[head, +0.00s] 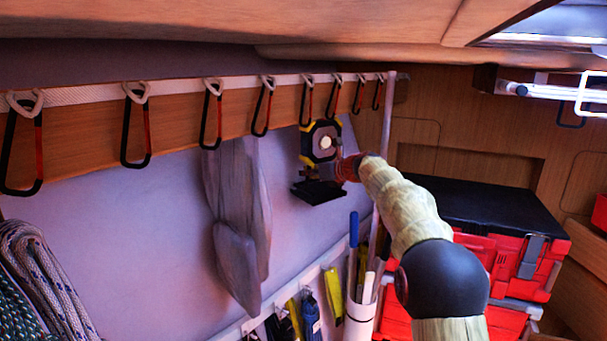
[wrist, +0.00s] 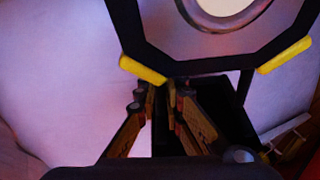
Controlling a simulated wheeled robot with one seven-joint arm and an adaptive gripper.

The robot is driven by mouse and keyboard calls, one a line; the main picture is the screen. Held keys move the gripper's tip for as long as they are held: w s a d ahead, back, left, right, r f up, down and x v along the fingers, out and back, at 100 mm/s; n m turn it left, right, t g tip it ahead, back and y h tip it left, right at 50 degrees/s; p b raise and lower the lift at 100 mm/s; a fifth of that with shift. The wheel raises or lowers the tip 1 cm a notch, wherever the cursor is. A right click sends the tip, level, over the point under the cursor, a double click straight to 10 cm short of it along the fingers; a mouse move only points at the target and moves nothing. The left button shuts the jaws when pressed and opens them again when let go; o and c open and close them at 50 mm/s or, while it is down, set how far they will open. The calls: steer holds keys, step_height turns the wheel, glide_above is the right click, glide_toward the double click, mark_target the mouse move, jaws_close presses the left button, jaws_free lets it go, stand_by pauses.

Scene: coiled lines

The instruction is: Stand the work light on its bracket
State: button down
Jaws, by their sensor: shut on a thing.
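The work light (head: 309,144) is black and yellow with a round pale lamp face. It hangs in front of the side wall, roughly upright, in the head view. In the wrist view its angular black frame with yellow corners (wrist: 146,70) fills the top. My gripper (wrist: 163,95) is shut on the light's lower part; the exact contact is dark. In the head view my gripper (head: 325,168) is small, below the lamp face. The black bracket (head: 318,192) is a small shelf just beneath the light. I cannot tell whether they touch.
Carabiners (head: 210,115) hang from a strap rail above and left. Grey padded bags (head: 237,210) hang on the wall left of the bracket. A white tube of tools (head: 359,320) stands below, and red cases with a black top (head: 480,210) are at the right.

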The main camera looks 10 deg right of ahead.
steer(key=shift+f+b, duration=0.35)
stand_by(1.1)
steer(key=c, duration=1.8)
jaws_free()
steer(key=shift+s+f, duration=0.1)
steer(key=shift+f, duration=0.4)
steer(key=shift+s+d+r, duration=0.2)
steer(key=shift+s+r, duration=0.05)
steer(key=shift+r, duration=0.05)
steer(key=v, duration=1.1)
steer(key=shift+s+a+r, duration=0.15)
steer(key=shift+a, duration=0.05)
